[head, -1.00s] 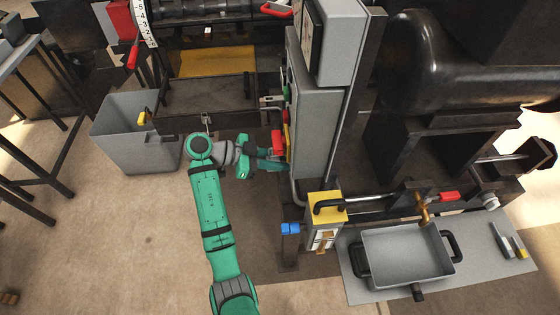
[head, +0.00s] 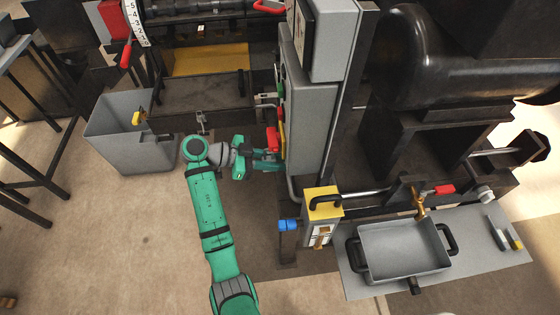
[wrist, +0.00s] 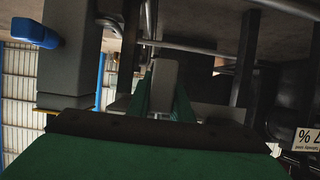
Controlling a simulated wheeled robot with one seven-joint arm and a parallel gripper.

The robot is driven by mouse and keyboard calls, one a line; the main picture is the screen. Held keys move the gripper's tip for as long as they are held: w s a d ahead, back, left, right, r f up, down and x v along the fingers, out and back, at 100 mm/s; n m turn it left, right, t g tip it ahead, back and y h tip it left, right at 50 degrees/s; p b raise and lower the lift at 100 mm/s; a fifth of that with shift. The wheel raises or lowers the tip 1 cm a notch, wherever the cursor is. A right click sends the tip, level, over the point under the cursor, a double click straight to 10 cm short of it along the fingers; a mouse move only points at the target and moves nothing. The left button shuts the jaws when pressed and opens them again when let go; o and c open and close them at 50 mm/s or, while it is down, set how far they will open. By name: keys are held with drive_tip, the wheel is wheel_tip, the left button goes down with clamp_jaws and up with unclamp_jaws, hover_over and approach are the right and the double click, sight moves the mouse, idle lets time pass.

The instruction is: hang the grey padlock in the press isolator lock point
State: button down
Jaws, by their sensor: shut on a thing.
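My gripper (head: 272,160) is beside the lower left side of the tall grey press cabinet (head: 308,125), just below a red part (head: 272,140). In the wrist view, a plain grey block, which looks like the body of the grey padlock (wrist: 163,86), sits between my two green fingers. My gripper is shut on it. Its shackle cannot be made out. In the head view the padlock is hidden by my gripper. The red part and a yellow strip on the cabinet side look like the isolator; the lock point itself is not clearly visible, nor whether the padlock touches it.
A grey bin (head: 122,150) stands left of my arm. A yellow-topped box (head: 322,204) with a blue part (head: 288,225) and a grey tray (head: 400,252) are at lower right. The press frame (head: 205,97) lies behind my gripper. Open floor is at lower left.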

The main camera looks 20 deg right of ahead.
drive_tip(key=shift+w, duration=0.1)
drive_tip(key=c, duration=1.5)
unclamp_jaws()
drive_tip(key=shift+a, duration=0.15)
drive_tip(key=v, duration=1)
drive_tip(key=shift+a+r, duration=0.15)
drive_tip(key=shift+r, duration=0.05)
drive_tip(key=shift+w, duration=0.1)
